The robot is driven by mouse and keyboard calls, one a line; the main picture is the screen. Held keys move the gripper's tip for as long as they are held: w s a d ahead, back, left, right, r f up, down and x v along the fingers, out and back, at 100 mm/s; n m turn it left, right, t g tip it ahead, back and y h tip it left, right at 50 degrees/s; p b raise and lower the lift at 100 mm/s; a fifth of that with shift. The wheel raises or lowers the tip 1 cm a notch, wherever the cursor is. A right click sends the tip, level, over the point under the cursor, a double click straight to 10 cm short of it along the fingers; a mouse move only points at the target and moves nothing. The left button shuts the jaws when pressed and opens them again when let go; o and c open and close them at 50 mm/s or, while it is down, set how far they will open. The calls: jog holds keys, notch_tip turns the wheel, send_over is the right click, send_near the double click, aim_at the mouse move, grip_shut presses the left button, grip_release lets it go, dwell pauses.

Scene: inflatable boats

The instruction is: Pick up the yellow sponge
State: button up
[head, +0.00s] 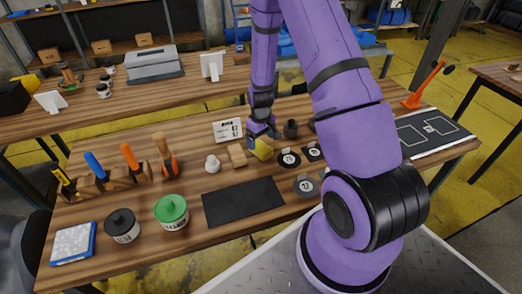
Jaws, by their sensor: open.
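The yellow sponge (261,150) lies on the wooden workbench, just right of a tan block (237,156). My gripper (262,133) points down close above and behind the sponge, its jaws open. The view is too small to tell whether a fingertip touches the sponge. My purple arm reaches over the bench from the right and hides part of it.
A white card (227,131), a white knob-like piece (213,164) and dark round parts (289,158) stand close around the sponge. A black mat (243,202) lies in front.

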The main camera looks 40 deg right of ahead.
aim_at(261, 146)
jog(key=shift+f, duration=2.35)
jog(key=c, duration=1.1)
jog(key=shift+o, duration=0.2)
jog(key=shift+r, duration=0.1)
jog(key=shift+r, duration=0.45)
jog(key=r, duration=0.2)
jog(key=shift+s+r, duration=0.25)
jog(key=shift+r, duration=0.1)
jog(key=s+a, duration=0.1)
jog(key=s, duration=0.4)
jog(key=s+a, duration=0.2)
jog(key=s, duration=0.3)
jog(key=s+a+r, duration=0.1)
jog(key=s, duration=0.4)
jog(key=shift+a+r, duration=0.1)
jog(key=shift+a, duration=0.1)
